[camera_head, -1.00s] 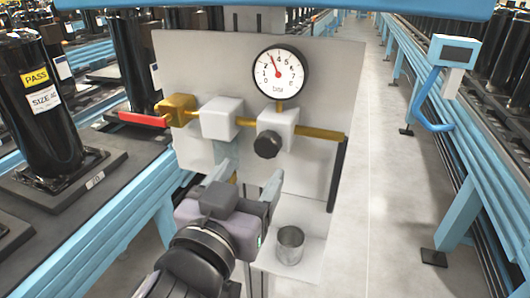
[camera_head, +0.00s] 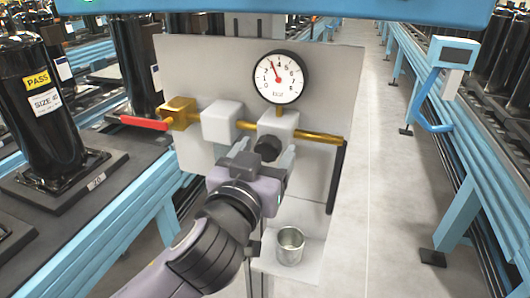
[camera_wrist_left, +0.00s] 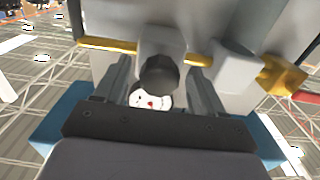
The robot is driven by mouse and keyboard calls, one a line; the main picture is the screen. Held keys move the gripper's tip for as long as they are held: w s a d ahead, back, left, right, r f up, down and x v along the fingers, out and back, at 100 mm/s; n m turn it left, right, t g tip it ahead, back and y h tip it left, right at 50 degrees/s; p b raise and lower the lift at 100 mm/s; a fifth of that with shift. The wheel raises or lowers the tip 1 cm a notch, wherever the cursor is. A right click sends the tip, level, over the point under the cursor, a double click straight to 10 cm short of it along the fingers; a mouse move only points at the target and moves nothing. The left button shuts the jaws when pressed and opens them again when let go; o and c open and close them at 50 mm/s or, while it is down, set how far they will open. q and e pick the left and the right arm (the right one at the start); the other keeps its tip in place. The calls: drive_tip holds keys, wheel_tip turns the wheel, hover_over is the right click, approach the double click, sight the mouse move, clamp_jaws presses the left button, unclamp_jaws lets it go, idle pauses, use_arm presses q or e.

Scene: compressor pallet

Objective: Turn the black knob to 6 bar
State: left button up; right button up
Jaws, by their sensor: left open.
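The black knob (camera_head: 267,148) sits on the front of a white block below the gauge, on the grey panel (camera_head: 205,70). My left gripper (camera_head: 265,153) is open in front of it, with one finger on each side. In the left wrist view the knob (camera_wrist_left: 158,76) lies between the two spread fingers, with a gap on both sides. The round gauge (camera_head: 280,77) has a red needle pointing up and left, at about 3. Part of its white face (camera_wrist_left: 150,102) shows beyond the knob in the left wrist view. My right gripper is not in view.
A brass pipe (camera_head: 315,136) runs across the panel. A red-handled valve (camera_head: 143,122) is on its left and a second white block (camera_head: 222,121) in the middle. A metal cup (camera_head: 289,246) stands on the shelf below. Floor is open to the right.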

use_arm(q)
drive_tip(key=c, duration=1.1)
drive_tip(key=shift+o, duration=0.2)
drive_tip(key=shift+r+m+p, duration=0.15)
drive_tip(key=shift+m+p, duration=1.1)
drive_tip(key=shift+m, duration=0.15)
drive_tip(key=m+p, duration=0.1)
drive_tip(key=m, duration=0.1)
drive_tip(key=shift+m, duration=0.4)
drive_tip(key=m+p, duration=0.1)
drive_tip(key=m, duration=0.2)
drive_tip(key=shift+a+m, duration=0.1)
drive_tip(key=shift+m, duration=0.3)
drive_tip(key=m, duration=0.3)
drive_tip(key=shift+m, duration=2)
